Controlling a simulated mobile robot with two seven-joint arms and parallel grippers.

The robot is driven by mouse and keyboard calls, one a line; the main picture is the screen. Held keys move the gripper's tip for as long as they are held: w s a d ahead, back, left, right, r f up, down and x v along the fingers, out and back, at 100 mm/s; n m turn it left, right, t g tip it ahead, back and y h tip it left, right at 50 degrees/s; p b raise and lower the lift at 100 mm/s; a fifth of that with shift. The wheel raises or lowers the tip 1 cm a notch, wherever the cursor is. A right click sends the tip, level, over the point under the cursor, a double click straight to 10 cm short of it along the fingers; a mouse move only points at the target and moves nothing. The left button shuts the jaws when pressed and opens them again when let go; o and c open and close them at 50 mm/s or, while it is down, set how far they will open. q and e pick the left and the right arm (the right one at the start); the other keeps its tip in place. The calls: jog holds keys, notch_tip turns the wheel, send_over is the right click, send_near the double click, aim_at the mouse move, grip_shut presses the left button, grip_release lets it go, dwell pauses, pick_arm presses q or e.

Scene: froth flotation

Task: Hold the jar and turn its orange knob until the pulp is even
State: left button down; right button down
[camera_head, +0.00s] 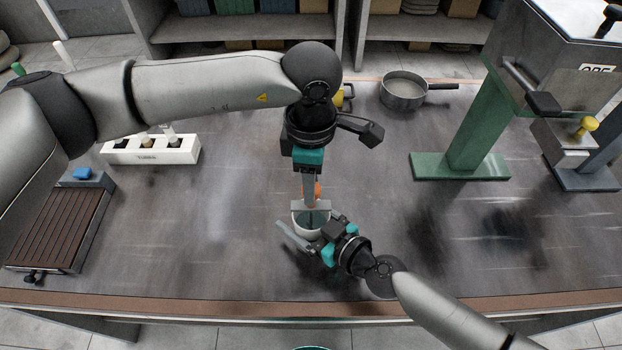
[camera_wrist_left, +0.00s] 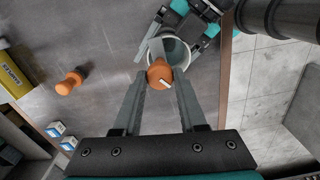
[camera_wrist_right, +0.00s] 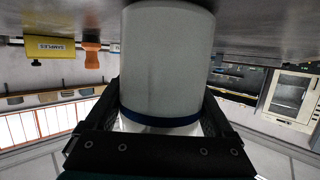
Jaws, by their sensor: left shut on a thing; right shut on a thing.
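The jar (camera_head: 298,222) is a white cylinder with a dark blue band, standing near the front middle of the table. My right gripper (camera_head: 310,240) is shut around its side; the right wrist view shows the jar wall (camera_wrist_right: 167,60) filling the space between the fingers. The orange knob (camera_wrist_left: 159,74), with a white mark, sits over the jar's open mouth on a grey paddle. My left gripper (camera_wrist_left: 160,88) comes down from above and is shut on the knob.
A second orange piece (camera_wrist_left: 70,82) stands on the table behind the jar, near a yellow box (camera_wrist_right: 50,47). A metal pan (camera_head: 403,92) is at the back, a green-footed stand (camera_head: 460,166) at right, a white rack (camera_head: 150,151) at left.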

pick_arm(q)
jog(key=m, duration=0.5)
jog(key=shift+m, duration=0.4)
jog(key=m, duration=1)
jog(key=shift+m, duration=0.4)
jog(key=m, duration=0.4)
jog(key=shift+m, duration=0.3)
jog(key=shift+c, duration=2.2)
grip_release()
notch_tip(320, 180, up, 12)
